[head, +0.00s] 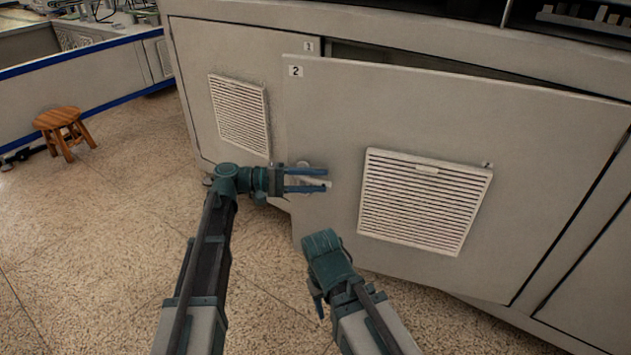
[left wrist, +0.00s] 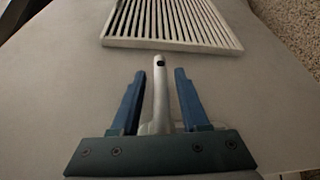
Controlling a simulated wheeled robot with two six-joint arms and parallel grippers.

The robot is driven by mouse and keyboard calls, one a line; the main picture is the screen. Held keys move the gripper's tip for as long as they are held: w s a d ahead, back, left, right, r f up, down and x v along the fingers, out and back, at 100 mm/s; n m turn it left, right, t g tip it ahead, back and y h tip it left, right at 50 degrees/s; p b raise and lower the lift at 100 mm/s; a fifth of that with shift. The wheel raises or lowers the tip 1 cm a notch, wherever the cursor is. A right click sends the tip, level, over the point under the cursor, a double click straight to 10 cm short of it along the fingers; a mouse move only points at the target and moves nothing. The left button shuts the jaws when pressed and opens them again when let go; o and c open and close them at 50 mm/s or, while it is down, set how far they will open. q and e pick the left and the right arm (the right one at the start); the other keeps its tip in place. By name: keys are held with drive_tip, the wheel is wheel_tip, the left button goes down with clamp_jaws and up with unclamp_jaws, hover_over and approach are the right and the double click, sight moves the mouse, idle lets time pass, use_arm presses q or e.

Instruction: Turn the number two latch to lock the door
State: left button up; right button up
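The number two door (head: 325,110) is a grey panel with a "2" label (head: 295,71) at its top left corner. It stands ajar, with a dark gap along its top edge. Its latch is a pale metal handle (left wrist: 159,85) in the left wrist view. My left gripper (head: 327,180) is at the door's left side, over the latch. In the left wrist view its blue fingers (left wrist: 156,75) are apart, one on each side of the handle, with gaps showing. My right arm's end (head: 330,262) is low in front of the door; its fingers cannot be made out.
The number one door (head: 200,75) with a vent (head: 240,112) is to the left. Door two carries a white louvred vent (head: 425,200), right of the latch. A wooden stool (head: 60,122) stands far left. The speckled floor (head: 110,230) at left is open.

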use_arm(q)
drive_tip(key=shift+a, duration=0.15)
drive_tip(key=a+r, duration=0.1)
drive_tip(key=a, duration=1.2)
drive_tip(key=shift+a+p, duration=0.25)
drive_tip(key=shift+p, duration=0.2)
